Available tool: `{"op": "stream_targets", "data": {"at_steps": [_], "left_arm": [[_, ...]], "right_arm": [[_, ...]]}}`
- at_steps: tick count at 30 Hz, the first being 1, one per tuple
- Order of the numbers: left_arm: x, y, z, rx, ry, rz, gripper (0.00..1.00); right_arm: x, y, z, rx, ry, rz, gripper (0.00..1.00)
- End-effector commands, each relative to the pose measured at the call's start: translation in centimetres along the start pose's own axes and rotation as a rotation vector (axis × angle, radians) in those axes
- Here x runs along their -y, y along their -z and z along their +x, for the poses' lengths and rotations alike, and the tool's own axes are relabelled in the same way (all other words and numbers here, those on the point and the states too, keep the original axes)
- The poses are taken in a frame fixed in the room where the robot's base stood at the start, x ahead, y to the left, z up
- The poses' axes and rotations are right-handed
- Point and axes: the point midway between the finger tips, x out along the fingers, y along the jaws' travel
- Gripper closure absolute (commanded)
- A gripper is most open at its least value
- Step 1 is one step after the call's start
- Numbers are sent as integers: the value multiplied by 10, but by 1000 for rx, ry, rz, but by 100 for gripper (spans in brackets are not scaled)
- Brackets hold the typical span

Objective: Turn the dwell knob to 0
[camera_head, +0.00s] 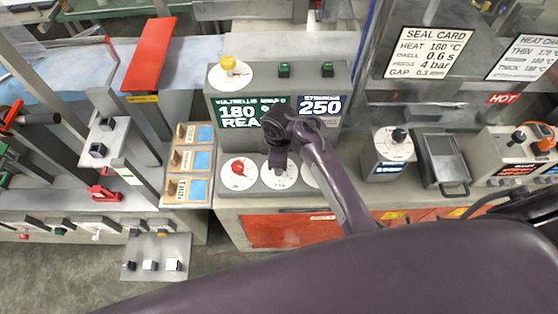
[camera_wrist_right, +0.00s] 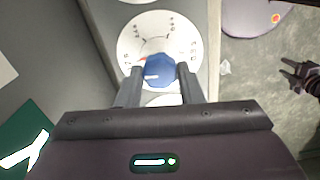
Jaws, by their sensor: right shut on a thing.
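A blue knob (camera_wrist_right: 159,71) with a short white mark stands on a round white dial (camera_wrist_right: 150,35) with small markings. In the wrist view the mark lies toward the knob's left side. I cannot read the dial's name or numbers. My right gripper (camera_wrist_right: 160,88) is shut on this knob, one finger on each side. In the head view my right gripper (camera_head: 279,158) comes down over the middle dial (camera_head: 279,180) of the front row and hides most of the knob. My left gripper (camera_wrist_right: 292,74) shows small at the wrist view's right edge, its fingers apart and empty.
A red knob (camera_head: 238,168) sits on the dial to the left; the right dial (camera_head: 309,176) is partly hidden by my arm. A yellow knob (camera_head: 228,63) and green switches (camera_head: 284,70) are on top. The seal card (camera_head: 430,52) hangs behind, to the right.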

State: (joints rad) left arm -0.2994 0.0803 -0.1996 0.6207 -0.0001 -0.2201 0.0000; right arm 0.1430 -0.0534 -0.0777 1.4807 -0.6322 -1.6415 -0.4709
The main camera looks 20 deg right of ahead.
Motion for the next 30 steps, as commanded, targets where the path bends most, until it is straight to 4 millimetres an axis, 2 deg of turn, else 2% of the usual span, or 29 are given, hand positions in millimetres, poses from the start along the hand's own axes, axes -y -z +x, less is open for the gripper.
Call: {"op": "stream_targets", "data": {"at_steps": [9,24,25,30], "left_arm": [[0,0,0,0,0,0,64],[0,0,0,1,0,0,64],[0,-1,0,1,0,0,64],[0,-1,0,1,0,0,64]], "right_arm": [[-1,0,-1,-2,-2,-104,89],[0,1,-1,-2,-2,-122,89],[0,1,-1,-2,-2,-122,64],[0,0,-1,-1,-2,-121,45]]}}
